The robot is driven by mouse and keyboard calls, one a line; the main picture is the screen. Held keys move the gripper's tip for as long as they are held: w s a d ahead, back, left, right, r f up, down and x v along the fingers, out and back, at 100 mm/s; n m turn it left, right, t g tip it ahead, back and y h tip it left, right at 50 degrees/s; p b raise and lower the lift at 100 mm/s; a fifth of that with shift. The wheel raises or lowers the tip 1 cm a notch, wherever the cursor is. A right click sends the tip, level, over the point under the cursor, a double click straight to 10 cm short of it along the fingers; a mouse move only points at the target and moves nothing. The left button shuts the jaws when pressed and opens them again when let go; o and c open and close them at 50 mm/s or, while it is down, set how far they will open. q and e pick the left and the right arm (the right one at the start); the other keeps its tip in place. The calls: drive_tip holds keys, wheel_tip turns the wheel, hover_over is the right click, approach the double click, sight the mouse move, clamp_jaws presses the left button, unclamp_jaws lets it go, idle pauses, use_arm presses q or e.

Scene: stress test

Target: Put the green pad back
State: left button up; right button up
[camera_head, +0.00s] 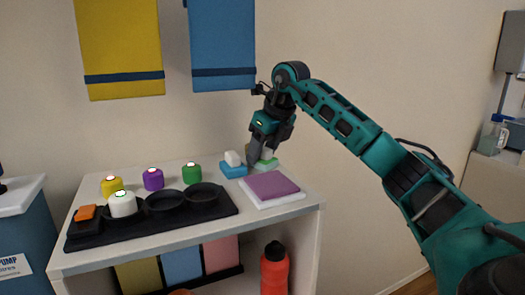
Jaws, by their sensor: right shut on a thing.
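The green pad (269,162) is near the back right of the white table top, with a pale upper part. My right gripper (257,161) reaches down to it from above and is shut on it. The fingers hide part of the pad, and I cannot tell whether it touches the table. My left gripper is not in view.
A blue pad with a white top (234,170) stands just left of my right gripper. A purple folded cloth (270,185) lies in front. A black tray (215,210) with round wells holds a white jar (122,204). Yellow, purple and green jars stand behind it.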

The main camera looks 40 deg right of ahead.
drive_tip(key=shift+f, duration=0.15)
drive_tip(key=o, duration=0.8)
drive_tip(key=shift+r, duration=0.35)
drive_tip(key=p+v, duration=0.1)
drive_tip(key=v, duration=1)
drive_tip(key=shift+s+r, duration=0.15)
drive_tip(key=shift+r, duration=0.15)
